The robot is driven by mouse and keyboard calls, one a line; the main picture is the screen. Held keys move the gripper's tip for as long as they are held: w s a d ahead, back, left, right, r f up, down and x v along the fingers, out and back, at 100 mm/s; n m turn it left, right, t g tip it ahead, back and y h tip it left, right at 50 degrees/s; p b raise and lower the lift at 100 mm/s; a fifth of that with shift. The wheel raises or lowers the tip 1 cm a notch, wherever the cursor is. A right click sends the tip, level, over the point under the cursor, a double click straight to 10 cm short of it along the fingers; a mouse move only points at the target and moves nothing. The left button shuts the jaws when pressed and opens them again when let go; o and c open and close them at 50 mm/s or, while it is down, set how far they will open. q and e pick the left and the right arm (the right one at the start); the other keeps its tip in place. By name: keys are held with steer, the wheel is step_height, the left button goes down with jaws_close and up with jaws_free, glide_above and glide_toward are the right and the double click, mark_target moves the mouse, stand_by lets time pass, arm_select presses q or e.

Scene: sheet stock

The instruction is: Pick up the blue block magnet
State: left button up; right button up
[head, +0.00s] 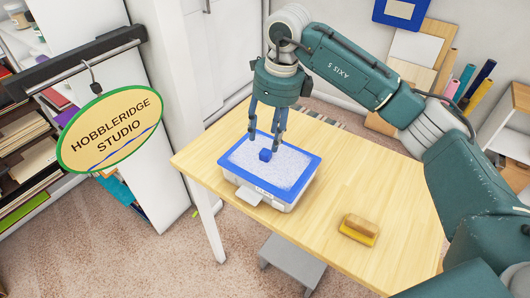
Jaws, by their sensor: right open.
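My right gripper (264,139) comes in from the upper right and points down over the box. Its two fingers are apart, one to each side above the magnet, and nothing shows between them. I cannot tell whether the fingertips touch the box's surface. My left gripper is not in the head view.
A wooden-backed brush with a yellow underside (358,229) lies on the table (320,245) at right. A hanging "Hobbleridge Studio" sign (111,128) and a white post (178,90) stand left. A grey step (292,262) is below the table's front edge. The table's right part is mostly clear.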

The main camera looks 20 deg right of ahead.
mark_target(266, 151)
steer(key=shift+w+a+f, duration=0.1)
steer(key=shift+w+f, duration=0.05)
steer(key=shift+f, duration=0.7)
steer(key=f+p, duration=0.2)
steer(key=f, duration=0.1)
steer(key=f+p, duration=0.1)
steer(key=f, duration=0.1)
steer(key=shift+w, duration=0.3)
steer(key=shift+f, duration=0.15)
steer(key=c, duration=0.9)
